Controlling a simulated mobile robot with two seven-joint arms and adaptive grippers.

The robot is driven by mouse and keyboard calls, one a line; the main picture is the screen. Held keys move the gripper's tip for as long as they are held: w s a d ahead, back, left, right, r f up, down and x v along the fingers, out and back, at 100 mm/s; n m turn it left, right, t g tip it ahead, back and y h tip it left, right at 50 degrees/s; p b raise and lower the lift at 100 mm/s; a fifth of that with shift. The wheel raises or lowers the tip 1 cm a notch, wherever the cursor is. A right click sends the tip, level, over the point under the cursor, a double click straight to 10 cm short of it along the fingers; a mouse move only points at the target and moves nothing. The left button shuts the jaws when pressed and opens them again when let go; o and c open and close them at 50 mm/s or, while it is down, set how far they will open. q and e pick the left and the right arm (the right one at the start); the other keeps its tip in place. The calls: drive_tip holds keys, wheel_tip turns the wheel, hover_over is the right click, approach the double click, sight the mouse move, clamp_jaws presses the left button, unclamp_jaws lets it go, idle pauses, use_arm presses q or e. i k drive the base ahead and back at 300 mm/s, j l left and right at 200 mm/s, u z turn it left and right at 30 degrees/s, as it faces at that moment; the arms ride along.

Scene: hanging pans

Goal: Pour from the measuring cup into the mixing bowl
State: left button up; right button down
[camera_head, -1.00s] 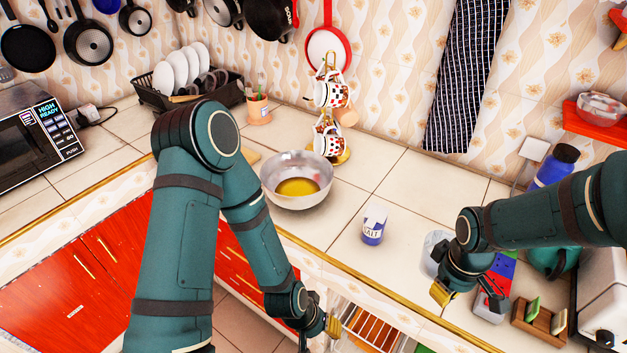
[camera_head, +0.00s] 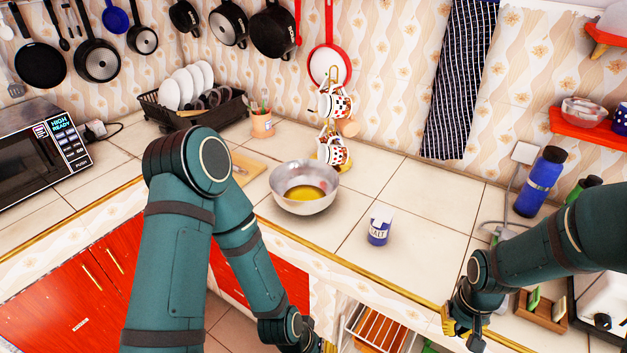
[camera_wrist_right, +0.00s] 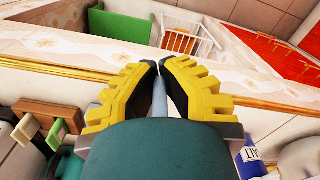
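The metal mixing bowl (camera_head: 287,197) stands upright on the counter with yellow liquid inside; its edge shows at the lower right of the right wrist view (camera_wrist_right: 302,158). My right gripper (camera_head: 460,328) is at the counter's front edge, right of the bowl and apart from it. In the right wrist view its yellow fingers (camera_wrist_right: 160,66) nearly meet around a narrow grey piece (camera_wrist_right: 160,98), which looks like part of the measuring cup. The cup's body is hidden. My left gripper (camera_head: 327,346) is low, mostly cut off at the bottom edge.
A salt container (camera_head: 379,228) stands on the counter between the bowl and my right gripper. Cups hang on a stand (camera_head: 333,150) behind the bowl. A blue bottle (camera_head: 540,182) and a wooden holder (camera_head: 541,312) are at the right. The counter behind the salt is clear.

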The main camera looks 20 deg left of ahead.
sight(299, 186)
drive_tip(key=i+j, duration=0.1)
drive_tip(key=j, duration=0.4)
drive_tip(key=i+j, duration=0.1)
drive_tip(key=j, duration=0.35)
drive_tip(key=i+j, duration=0.1)
drive_tip(key=j, duration=0.4)
drive_tip(key=i+j, duration=0.1)
drive_tip(key=j, duration=0.4)
